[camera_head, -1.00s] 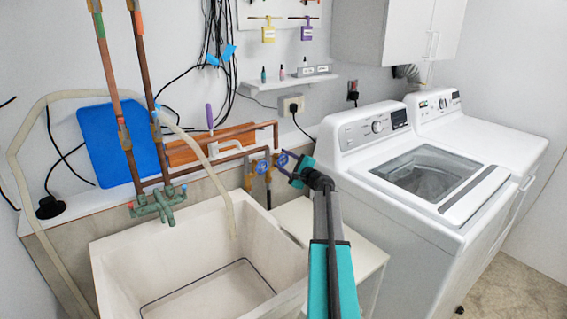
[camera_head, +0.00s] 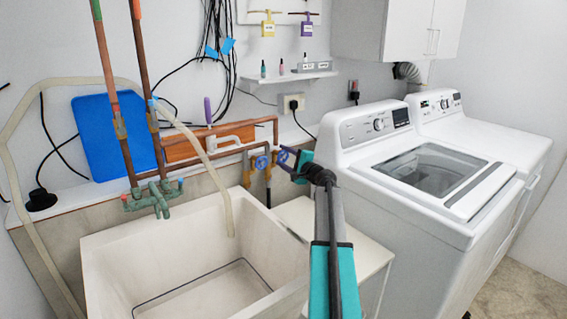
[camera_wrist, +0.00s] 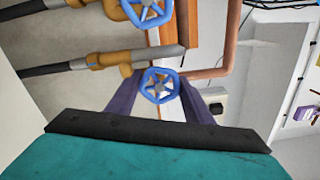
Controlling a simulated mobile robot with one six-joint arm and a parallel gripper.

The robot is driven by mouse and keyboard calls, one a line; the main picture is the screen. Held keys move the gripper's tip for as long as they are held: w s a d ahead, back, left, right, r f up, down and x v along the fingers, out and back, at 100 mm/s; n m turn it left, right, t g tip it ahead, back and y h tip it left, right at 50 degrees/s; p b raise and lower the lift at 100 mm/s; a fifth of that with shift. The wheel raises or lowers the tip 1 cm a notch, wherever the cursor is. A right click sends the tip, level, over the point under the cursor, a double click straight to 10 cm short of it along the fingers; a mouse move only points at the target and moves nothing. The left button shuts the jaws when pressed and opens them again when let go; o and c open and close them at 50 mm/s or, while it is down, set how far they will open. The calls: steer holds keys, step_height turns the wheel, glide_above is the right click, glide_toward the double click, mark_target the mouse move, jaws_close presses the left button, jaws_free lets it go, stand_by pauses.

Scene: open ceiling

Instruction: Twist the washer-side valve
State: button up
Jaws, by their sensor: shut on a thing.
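Two blue handwheel valves sit on brass fittings behind the sink. The washer-side valve (camera_head: 283,157) is the right one in the head view, and its spoked wheel (camera_wrist: 160,85) is central in the wrist view. My gripper (camera_head: 287,162) reaches it from the washer side. In the wrist view its two dark fingers (camera_wrist: 161,92) are shut on this wheel, one at each side. The other blue valve (camera_head: 262,162) is just to the left, clear of my fingers. It shows at the top of the wrist view (camera_wrist: 147,8). The finger contact is partly hidden.
Copper pipes (camera_head: 277,130) run close behind the valves. A white sink (camera_head: 110,262) stands in front at left, with a hose (camera_head: 226,205) hanging into it. The washer (camera_head: 350,165) stands close to the right of my arm.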

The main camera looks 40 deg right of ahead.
steer(key=shift+n+b, duration=0.6)
steer(key=shift+b, duration=0.4)
steer(key=o, duration=1)
steer(key=shift+o, duration=0.2)
steer(key=shift+s, duration=0.2)
steer(key=s+a+b, duration=0.1)
steer(key=s, duration=1.2)
steer(key=shift+s, duration=0.25)
steer(key=shift+s, duration=0.1)
